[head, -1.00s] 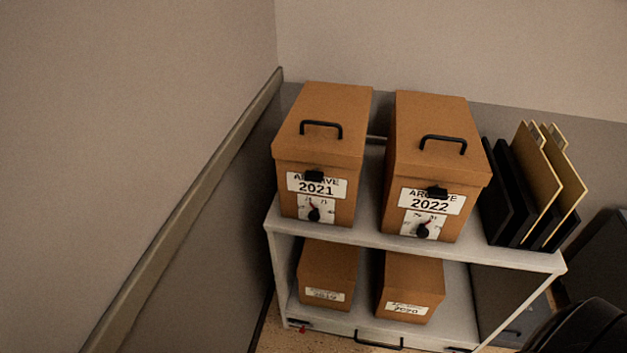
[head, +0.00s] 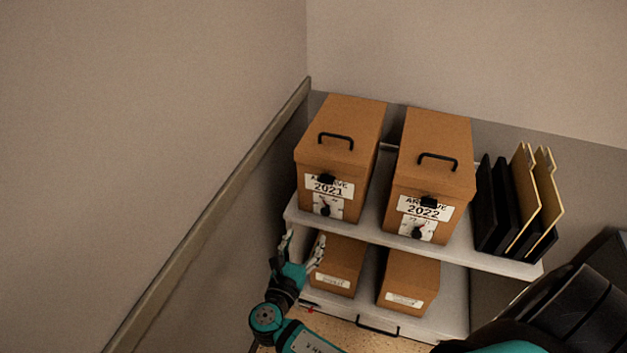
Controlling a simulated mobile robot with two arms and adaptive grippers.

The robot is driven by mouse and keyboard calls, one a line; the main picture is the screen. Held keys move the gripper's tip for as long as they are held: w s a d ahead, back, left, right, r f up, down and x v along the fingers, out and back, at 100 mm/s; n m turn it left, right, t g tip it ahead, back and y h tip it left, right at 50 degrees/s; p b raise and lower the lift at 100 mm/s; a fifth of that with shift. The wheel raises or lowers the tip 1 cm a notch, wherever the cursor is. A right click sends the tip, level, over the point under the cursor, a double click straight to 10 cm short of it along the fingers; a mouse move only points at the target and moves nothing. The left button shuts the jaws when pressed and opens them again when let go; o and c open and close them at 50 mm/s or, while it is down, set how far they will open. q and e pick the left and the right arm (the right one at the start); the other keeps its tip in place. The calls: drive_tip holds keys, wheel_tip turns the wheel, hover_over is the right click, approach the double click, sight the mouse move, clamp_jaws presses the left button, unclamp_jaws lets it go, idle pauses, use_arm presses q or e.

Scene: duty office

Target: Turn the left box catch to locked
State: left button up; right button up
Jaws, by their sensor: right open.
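The left box (head: 340,125) is a brown archive box labelled 2021, standing on the top shelf. Its catch (head: 325,210) is a small black knob on a white plate low on the box's front. Its exact setting is too small to read. My right gripper (head: 305,242) is open and empty. It points up, below and a little left of the catch, in front of the shelf edge and apart from the box. My left gripper is not in view.
A similar box labelled 2022 (head: 433,135) stands to the right, then black and tan folders (head: 535,195). Two smaller boxes (head: 408,280) sit on the lower shelf. The wall with its rail (head: 215,210) is close on the left. A dark chair (head: 570,310) is at lower right.

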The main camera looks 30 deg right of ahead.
drive_tip(key=h, duration=0.1)
approach(325, 183)
drive_tip(key=p+x, duration=0.3)
drive_tip(key=x, duration=0.4)
drive_tip(key=shift+w+d+r, duration=0.1)
drive_tip(key=shift+w+d, duration=0.1)
drive_tip(key=shift+d, duration=0.1)
drive_tip(key=shift+x, duration=0.85)
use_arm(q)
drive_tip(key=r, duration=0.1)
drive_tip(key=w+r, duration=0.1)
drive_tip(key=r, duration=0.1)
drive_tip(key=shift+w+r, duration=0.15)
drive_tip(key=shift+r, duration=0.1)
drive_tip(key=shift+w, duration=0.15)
use_arm(e)
drive_tip(key=c, duration=1.2)
